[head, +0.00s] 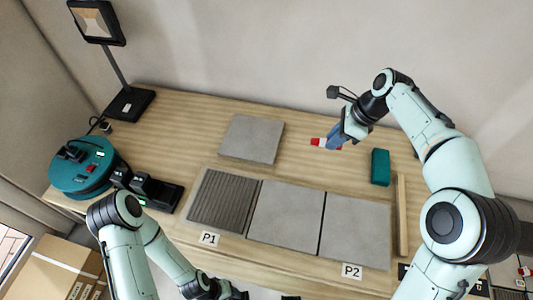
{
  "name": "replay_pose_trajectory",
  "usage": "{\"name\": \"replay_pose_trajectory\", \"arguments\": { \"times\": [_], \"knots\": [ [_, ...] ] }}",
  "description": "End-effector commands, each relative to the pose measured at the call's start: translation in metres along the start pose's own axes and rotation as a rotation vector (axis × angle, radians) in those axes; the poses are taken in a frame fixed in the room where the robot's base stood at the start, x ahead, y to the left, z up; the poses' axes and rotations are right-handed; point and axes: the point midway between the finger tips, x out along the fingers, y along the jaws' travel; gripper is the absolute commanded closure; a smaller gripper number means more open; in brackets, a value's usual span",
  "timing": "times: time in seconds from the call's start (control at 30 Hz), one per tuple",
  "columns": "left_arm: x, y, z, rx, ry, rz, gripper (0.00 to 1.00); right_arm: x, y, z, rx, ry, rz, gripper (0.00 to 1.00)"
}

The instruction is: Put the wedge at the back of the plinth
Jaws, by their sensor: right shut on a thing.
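My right gripper (331,142) is over the back right part of the table. It is shut on a small red piece (316,142), which looks like the wedge; the fingers partly hide it, so its shape is unclear. No part is marked as the plinth. A grey square slab (252,138) lies at the back, left of the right gripper and apart from it. In front lie a ribbed grey tile (224,201) by label P1 and two smooth grey tiles (285,214) (356,229), the right one by label P2. My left gripper (235,294) is at the bottom edge, mostly cut off.
A teal block (380,167) and a wooden bar (402,215) lie at the right. A round teal machine (83,167), dark devices (156,192) and a lamp (128,103) stand at the left.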

Motion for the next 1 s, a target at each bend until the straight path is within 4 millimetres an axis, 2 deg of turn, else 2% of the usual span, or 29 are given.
{"name": "replay_pose_trajectory", "arguments": {
  "times": [0.13,0.23,0.7,1.0],
  "knots": [
    [0.000,-0.001,0.001,-0.001,-0.002,0.000,0.42,0.001,0.000,-0.001,0.000,0.000,0.000,1.00],
    [0.003,-0.002,0.002,-0.001,-0.003,-0.001,0.42,0.009,0.000,-0.004,0.001,0.001,0.002,1.00],
    [0.025,-0.011,0.006,-0.004,-0.012,-0.004,0.42,0.115,0.001,-0.048,0.002,0.001,0.004,1.00],
    [0.028,-0.012,0.006,-0.005,-0.013,-0.004,0.42,0.142,0.000,-0.059,0.001,0.000,0.002,1.00]
  ]
}}
